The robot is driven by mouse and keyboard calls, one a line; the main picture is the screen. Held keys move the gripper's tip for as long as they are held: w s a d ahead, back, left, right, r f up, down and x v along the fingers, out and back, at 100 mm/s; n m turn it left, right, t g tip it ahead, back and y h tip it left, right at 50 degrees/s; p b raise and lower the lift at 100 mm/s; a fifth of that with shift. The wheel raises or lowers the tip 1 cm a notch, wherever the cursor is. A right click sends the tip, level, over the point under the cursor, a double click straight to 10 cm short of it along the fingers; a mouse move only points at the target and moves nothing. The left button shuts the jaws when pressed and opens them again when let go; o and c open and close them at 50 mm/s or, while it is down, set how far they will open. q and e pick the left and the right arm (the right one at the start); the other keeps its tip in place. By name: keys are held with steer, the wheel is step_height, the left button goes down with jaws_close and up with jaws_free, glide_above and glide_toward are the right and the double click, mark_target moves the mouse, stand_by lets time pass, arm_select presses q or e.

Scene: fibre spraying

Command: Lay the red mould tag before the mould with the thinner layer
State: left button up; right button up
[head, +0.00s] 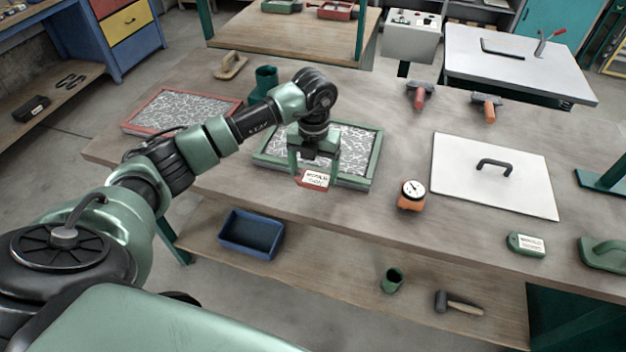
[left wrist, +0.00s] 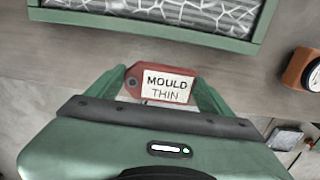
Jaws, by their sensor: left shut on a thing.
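The red mould tag (head: 312,180), with a white label, is in my left gripper (head: 314,172). In the left wrist view the tag (left wrist: 132,82) reads "MOULD THIN" and sits between the two green fingers (left wrist: 158,90). It is at the near edge of the green-framed mould (head: 372,165), whose near rim also shows in the left wrist view (left wrist: 150,35). I cannot tell whether the tag touches the table. The red-framed mould (head: 132,127) lies further left, partly behind my left arm. Both moulds hold grey, white-veined fibre. My right gripper is not in view.
An orange dial gauge (head: 411,195) stands right of the green-framed mould. A white plate with a black handle (head: 460,165) and a green tag (head: 525,244) lie further right. A green cup (head: 266,80) stands behind. Bare tabletop (head: 350,215) lies before the green-framed mould.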

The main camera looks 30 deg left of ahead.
mark_target(314, 193)
arm_select(q)
steer(key=shift+d+f, duration=0.15)
steer(key=shift+f, duration=0.55)
step_height(314, 193, down, 4)
steer(key=shift+r+p, duration=0.25)
steer(key=shift+p, duration=0.3)
steer(key=shift+f, duration=0.3)
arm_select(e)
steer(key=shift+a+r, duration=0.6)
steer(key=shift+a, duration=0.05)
